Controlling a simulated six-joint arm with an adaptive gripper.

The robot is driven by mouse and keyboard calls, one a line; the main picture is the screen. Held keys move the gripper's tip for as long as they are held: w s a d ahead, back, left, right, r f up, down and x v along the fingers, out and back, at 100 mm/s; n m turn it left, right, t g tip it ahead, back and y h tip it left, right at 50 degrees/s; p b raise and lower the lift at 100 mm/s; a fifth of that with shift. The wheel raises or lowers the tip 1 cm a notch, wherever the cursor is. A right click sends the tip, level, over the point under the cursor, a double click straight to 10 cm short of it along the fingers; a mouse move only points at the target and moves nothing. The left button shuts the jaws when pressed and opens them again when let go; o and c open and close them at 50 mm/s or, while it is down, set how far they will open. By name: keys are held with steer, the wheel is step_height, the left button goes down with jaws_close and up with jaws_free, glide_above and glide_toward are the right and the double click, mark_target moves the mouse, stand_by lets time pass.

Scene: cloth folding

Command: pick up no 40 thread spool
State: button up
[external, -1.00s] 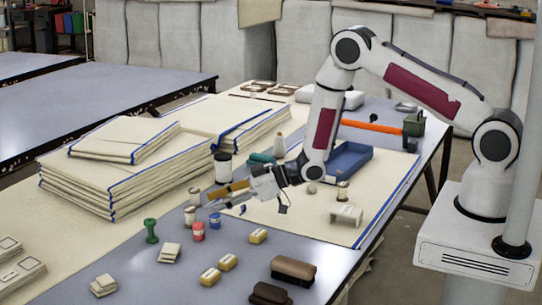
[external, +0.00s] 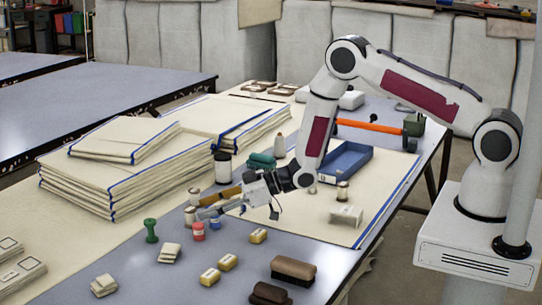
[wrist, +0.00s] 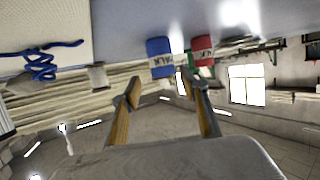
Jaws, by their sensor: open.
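Several small spools and jars stand on the grey table near my gripper (external: 205,207). Pale, cream-coloured spools (external: 194,195) (external: 190,214) are close to my fingertips. A green spool (external: 151,231) stands to the left. A spool with dark ends (external: 342,191) stands alone at right on the cream cloth. I cannot read a number 40 on any of them. My gripper is open, its fingers apart and pointing left with nothing between them; it also shows in the wrist view (wrist: 162,88). Fingers partly cover the things behind.
Yellow blocks (external: 258,236), brushes (external: 293,269) and a blue tray (external: 346,163) lie nearby. Stacked cloths (external: 110,180) rise at left.

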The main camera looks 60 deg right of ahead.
mark_target(190, 209)
steer(key=shift+w, duration=0.1)
stand_by(0.3)
steer(key=shift+r+x, duration=0.15)
steer(key=shift+x, duration=0.6)
steer(key=shift+r+x, duration=0.1)
steer(key=shift+x, duration=1.8)
steer(key=c, duration=1.1)
